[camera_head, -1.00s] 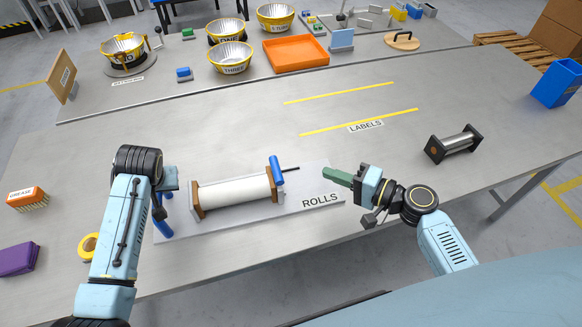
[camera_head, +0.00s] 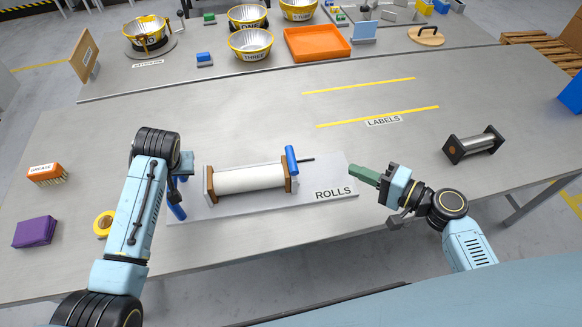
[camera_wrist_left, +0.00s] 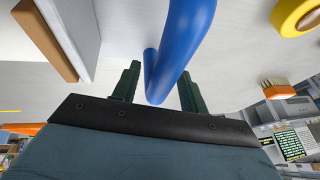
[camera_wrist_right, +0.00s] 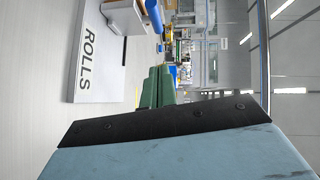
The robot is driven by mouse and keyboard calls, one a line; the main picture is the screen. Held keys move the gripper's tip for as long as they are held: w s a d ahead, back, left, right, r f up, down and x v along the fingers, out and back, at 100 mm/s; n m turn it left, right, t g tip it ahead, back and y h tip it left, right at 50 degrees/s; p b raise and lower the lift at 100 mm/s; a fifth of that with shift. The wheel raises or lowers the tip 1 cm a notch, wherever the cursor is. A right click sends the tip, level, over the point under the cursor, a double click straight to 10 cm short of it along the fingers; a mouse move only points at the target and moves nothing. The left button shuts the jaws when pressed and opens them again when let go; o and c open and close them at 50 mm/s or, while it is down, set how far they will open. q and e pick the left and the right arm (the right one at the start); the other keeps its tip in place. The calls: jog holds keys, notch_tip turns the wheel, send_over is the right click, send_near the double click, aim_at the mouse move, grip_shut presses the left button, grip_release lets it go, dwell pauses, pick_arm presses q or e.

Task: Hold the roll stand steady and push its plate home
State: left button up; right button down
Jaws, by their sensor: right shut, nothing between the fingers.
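The roll stand has a pale grey base (camera_head: 340,186) marked ROLLS and a white roll (camera_head: 248,178) lying between two brown end plates (camera_head: 209,184). A blue upright handle (camera_head: 291,160) and a thin dark rod (camera_head: 308,159) are at its right end. A second blue handle (camera_head: 177,211) is at the left end, partly hidden by my left arm. My left gripper (camera_wrist_left: 158,88) is open, with the left blue handle (camera_wrist_left: 182,40) between its green fingers. My right gripper (camera_head: 364,174) is shut and empty, just right of the base; its closed fingers show in the right wrist view (camera_wrist_right: 158,88).
A dark-ended roller (camera_head: 474,145) stands at the right. An orange brush (camera_head: 47,174), a purple box (camera_head: 35,231) and yellow tape (camera_head: 104,223) lie at the left. Bowls and an orange tray (camera_head: 317,44) stand at the back.

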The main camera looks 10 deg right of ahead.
pick_arm(q)
jog(key=shift+s+a, duration=0.1)
jog(key=shift+r, duration=0.35)
jog(key=v, duration=1.1)
jog(key=shift+s+d+r, duration=0.1)
jog(key=shift+d+r, duration=0.1)
